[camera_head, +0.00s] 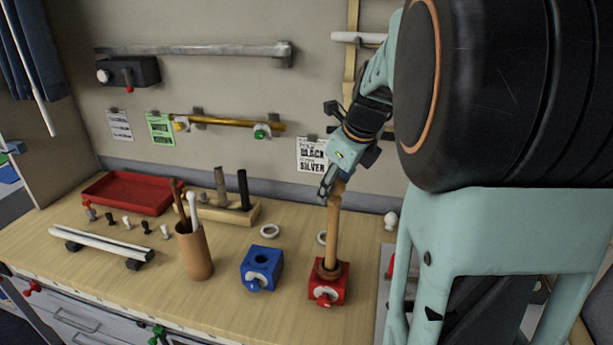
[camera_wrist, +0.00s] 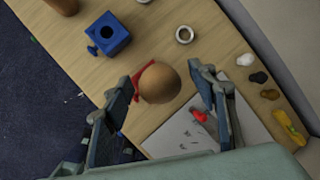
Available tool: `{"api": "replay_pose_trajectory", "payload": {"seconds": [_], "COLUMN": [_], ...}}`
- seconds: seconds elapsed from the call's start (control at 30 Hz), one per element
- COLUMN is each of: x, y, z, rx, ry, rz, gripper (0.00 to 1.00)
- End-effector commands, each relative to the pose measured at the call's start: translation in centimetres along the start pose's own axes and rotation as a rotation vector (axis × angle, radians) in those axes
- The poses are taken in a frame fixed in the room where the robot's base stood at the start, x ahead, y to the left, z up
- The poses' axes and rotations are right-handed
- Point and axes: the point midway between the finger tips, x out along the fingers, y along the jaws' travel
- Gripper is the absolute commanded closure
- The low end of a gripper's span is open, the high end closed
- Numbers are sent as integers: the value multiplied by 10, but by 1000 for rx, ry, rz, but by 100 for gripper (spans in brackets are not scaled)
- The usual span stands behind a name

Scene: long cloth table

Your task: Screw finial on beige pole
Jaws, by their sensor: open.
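A tan pole (camera_head: 333,228), the beige one, stands nearly upright in a red block (camera_head: 327,284) with a brown collar at its foot. My gripper (camera_head: 334,181) is at the pole's top end, reaching down from the upper right. In the wrist view a round tan wooden ball (camera_wrist: 160,82), which looks like the finial, lies between my gripper's two spread fingers (camera_wrist: 163,92). Gaps show on both sides of the ball. The ball hides the pole and most of the red block (camera_wrist: 141,74) below. Whether the ball is threaded onto the pole cannot be seen.
A blue block (camera_head: 261,268) with a hole stands left of the red block. A tan cup (camera_head: 194,252) with rods stands further left. White rings (camera_head: 270,231), a red tray (camera_head: 128,194) and several small finials (camera_head: 127,222) are on the table. Rods hang on the wall behind.

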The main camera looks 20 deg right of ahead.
Motion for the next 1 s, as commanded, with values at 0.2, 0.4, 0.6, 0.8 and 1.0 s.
{"api": "replay_pose_trajectory", "payload": {"seconds": [0.2, 0.4, 0.6, 0.8, 1.0], "x": [2, 0, -1, -2, -2], "y": [-1, -1, -2, -2, -1], "z": [-1, -1, 0, 1, 1], "rx": [-153, -309, -483, -674, -852], "ry": [-34, -66, -104, -145, -183], "rz": [64, 132, 204, 285, 359], "gripper": [47, 47, 47, 47, 47]}}
